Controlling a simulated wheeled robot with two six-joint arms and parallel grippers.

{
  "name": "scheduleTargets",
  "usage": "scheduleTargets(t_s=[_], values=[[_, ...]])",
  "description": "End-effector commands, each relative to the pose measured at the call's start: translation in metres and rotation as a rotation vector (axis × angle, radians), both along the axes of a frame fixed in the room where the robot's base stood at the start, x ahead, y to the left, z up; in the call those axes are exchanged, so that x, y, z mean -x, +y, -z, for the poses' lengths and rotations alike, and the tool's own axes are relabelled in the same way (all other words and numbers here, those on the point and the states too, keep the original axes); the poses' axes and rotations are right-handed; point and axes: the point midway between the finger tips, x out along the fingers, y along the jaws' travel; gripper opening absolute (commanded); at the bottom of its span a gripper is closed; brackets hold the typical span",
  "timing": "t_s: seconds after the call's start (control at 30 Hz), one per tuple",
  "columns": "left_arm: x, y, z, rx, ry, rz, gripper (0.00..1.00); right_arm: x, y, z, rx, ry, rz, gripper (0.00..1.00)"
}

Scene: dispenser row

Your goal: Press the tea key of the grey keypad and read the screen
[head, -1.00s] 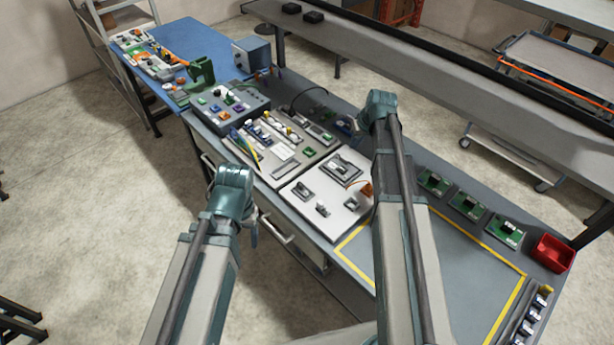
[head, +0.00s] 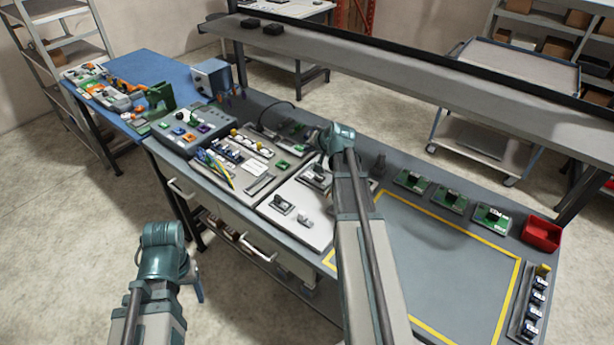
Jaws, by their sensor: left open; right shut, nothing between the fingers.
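A grey box with several coloured keys (head: 187,131) stands at the left end of the grey workbench; it looks like the grey keypad. Key labels are too small to read, so I cannot tell which is tea. I cannot make out a lit screen or any text on one. My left gripper (head: 197,288) hangs in front of the bench, below and apart from the keypad, open and mostly hidden by its wrist. My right gripper (head: 325,156) is over the bench to the right of the keypad, shut and empty, its fingers largely hidden by the wrist.
A panel with switches and pens (head: 240,160) and a white panel (head: 300,215) lie right of the keypad. A blue table (head: 150,75) with parts adjoins at left. Green boards (head: 450,198) and a red bin (head: 541,234) line the right side. The yellow-outlined area (head: 450,265) is largely clear.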

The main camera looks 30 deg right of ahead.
Motion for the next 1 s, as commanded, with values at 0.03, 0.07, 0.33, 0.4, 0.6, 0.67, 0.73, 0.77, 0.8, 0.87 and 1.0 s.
scheduleTargets(t_s=[0.03, 0.07, 0.33, 0.4, 0.6, 0.67, 0.73, 0.77, 0.8, 0.87, 1.0], values=[[0.000, 0.000, 0.001, 0.000, 0.000, 0.000, 0.66, 0.000, 0.000, 0.001, 0.001, 0.000, -0.001, 0.00], [0.000, 0.000, 0.002, 0.000, 0.000, 0.000, 0.66, 0.000, 0.000, 0.002, 0.000, 0.001, -0.001, 0.00], [0.000, 0.000, 0.021, 0.000, 0.000, -0.001, 0.66, 0.000, 0.000, 0.021, 0.001, 0.001, -0.001, 0.00], [0.000, 0.000, 0.029, 0.000, 0.000, -0.001, 0.66, 0.000, 0.000, 0.030, 0.001, 0.001, -0.001, 0.00], [0.000, 0.000, 0.057, 0.000, 0.000, -0.002, 0.66, 0.000, 0.000, 0.058, 0.001, 0.001, -0.001, 0.00], [0.000, 0.000, 0.066, 0.000, 0.000, -0.002, 0.66, 0.000, 0.000, 0.066, 0.001, 0.001, -0.001, 0.00], [0.000, 0.000, 0.075, 0.000, 0.000, -0.002, 0.66, 0.000, 0.000, 0.075, 0.001, 0.001, -0.001, 0.00], [0.000, 0.000, 0.078, 0.000, 0.000, -0.002, 0.66, 0.000, 0.000, 0.078, 0.001, 0.001, -0.001, 0.00], [0.000, 0.000, 0.082, 0.000, 0.000, -0.002, 0.66, 0.000, 0.000, 0.082, 0.001, 0.001, -0.001, 0.00], [0.000, 0.000, 0.086, 0.000, 0.000, -0.002, 0.66, 0.000, 0.000, 0.086, 0.001, 0.001, -0.001, 0.00], [0.000, 0.000, 0.089, 0.000, 0.000, -0.002, 0.66, 0.000, 0.000, 0.089, 0.001, 0.001, -0.001, 0.00]])
